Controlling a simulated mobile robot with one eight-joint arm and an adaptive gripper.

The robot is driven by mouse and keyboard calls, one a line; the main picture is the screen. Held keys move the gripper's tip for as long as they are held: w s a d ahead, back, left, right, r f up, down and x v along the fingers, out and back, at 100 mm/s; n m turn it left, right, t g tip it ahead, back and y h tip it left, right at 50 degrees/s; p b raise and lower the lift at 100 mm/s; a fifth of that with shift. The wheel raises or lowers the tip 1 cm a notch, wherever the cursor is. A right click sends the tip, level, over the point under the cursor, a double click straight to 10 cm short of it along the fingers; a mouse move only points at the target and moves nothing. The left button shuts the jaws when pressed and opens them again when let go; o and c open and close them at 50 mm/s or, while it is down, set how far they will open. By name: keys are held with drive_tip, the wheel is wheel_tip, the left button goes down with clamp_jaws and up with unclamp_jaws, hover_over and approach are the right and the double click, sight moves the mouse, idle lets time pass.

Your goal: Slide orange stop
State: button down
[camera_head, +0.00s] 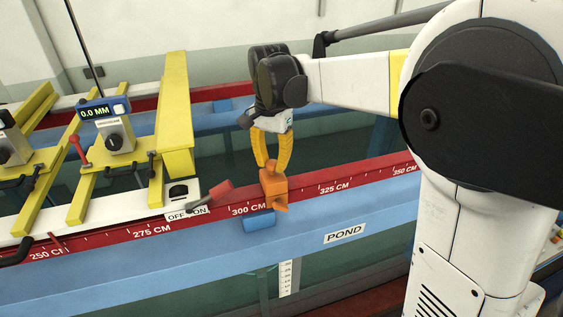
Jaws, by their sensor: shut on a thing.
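The orange stop (273,186) sits on the red scale rail (330,189), just right of the 300 CM mark. My gripper (271,164) comes down from above with its yellow fingers on both sides of the stop's upper part. The fingers are shut on it. The stop appears upright and still on the rail; its underside is hidden.
A red lever (213,194) by an OFF/ON switch box (183,192) stands left of the stop. Farther left are a yellow carriage (173,115) and a 0.0 MM display (97,112). A blue block (259,221) lies below the stop. The rail to the right looks clear.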

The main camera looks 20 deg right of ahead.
drive_tip(key=a+b, duration=0.2)
drive_tip(key=a, duration=1.3)
drive_tip(key=shift+a, duration=0.1)
drive_tip(key=c, duration=1.1)
unclamp_jaws()
drive_tip(key=shift+o, duration=0.2)
drive_tip(key=shift+w+a+f, duration=0.1)
wheel_tip(320, 180, up, 8)
